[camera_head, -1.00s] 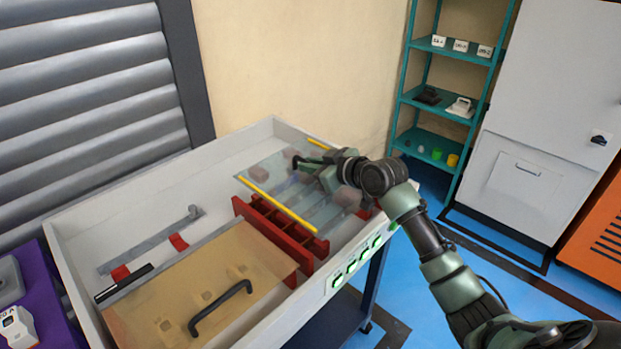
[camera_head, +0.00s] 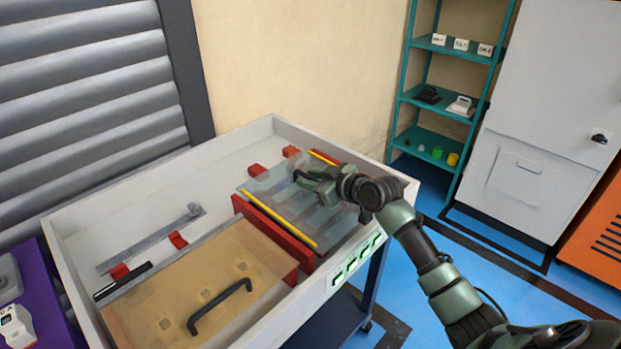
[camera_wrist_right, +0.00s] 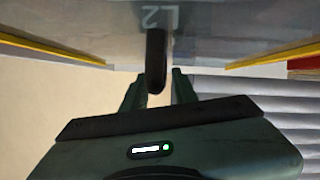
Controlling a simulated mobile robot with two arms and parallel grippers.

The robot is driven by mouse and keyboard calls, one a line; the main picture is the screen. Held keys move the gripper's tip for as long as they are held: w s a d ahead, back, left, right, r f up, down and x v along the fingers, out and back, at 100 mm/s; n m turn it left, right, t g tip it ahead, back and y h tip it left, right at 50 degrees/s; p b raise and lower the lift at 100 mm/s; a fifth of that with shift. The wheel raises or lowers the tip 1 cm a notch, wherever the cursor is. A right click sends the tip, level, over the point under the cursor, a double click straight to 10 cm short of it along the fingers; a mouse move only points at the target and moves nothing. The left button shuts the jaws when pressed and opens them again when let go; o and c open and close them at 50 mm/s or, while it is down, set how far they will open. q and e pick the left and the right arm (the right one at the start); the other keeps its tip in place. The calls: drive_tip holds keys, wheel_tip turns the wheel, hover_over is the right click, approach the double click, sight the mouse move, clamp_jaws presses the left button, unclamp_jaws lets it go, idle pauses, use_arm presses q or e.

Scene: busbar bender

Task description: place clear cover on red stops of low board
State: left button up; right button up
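The clear cover (camera_head: 290,207), a see-through sheet with yellow strips along two edges, lies low and about level over the right part of the white-walled bench. My right gripper (camera_head: 318,176) is at its black handle, which also shows between the fingers in the right wrist view (camera_wrist_right: 156,60); the fingers look shut on it. Red stops (camera_head: 256,169) show along the cover's far side, and a long red rail (camera_head: 272,232) runs by its left yellow edge. Whether the cover touches the stops is unclear. The board under it is mostly hidden. My left gripper is out of view.
A tan cover with a black handle (camera_head: 220,306) lies to the left of the red rail. A grey bar (camera_head: 150,240) and red blocks are behind it. The bench's white wall (camera_head: 335,147) stands around. Green-marked labels (camera_head: 357,258) are on its front.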

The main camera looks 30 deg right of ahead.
drive_tip(key=shift+r, duration=0.15)
drive_tip(key=shift+r, duration=0.35)
drive_tip(key=v, duration=1.2)
drive_tip(key=shift+r, duration=0.1)
